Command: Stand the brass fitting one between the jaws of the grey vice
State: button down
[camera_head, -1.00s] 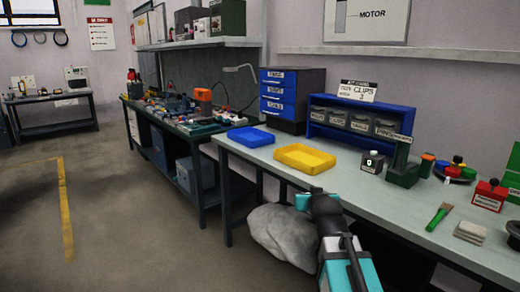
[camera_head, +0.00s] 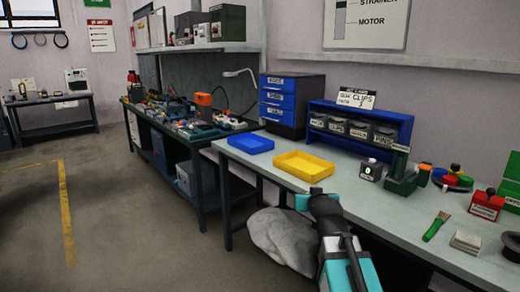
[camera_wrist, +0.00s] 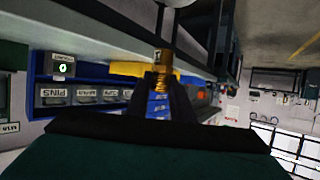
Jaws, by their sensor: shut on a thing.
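The brass fitting (camera_wrist: 162,64) stands out beyond the fingertips of my gripper (camera_wrist: 162,84) in the wrist view. My gripper is shut on it, and its lower part is between the fingers. In the head view my arm reaches forward beside the near bench; the fitting is hidden there. I cannot pick out the grey vice for sure among the small things on the far bench.
The near bench (camera_head: 400,222) carries a yellow tray (camera_head: 304,168), a blue tray (camera_head: 250,144), a blue bin rack (camera_head: 360,126) and a brush (camera_head: 436,226). The cluttered far bench (camera_head: 190,135) stands beyond. A grey sack-like lump (camera_head: 278,240) is beside my arm. The floor at left is clear.

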notch_tip(320, 180, up, 11)
jog(key=p, duration=1)
jog(key=shift+f, duration=0.1)
jog(key=shift+d, duration=0.2)
jog(key=shift+s, duration=0.15)
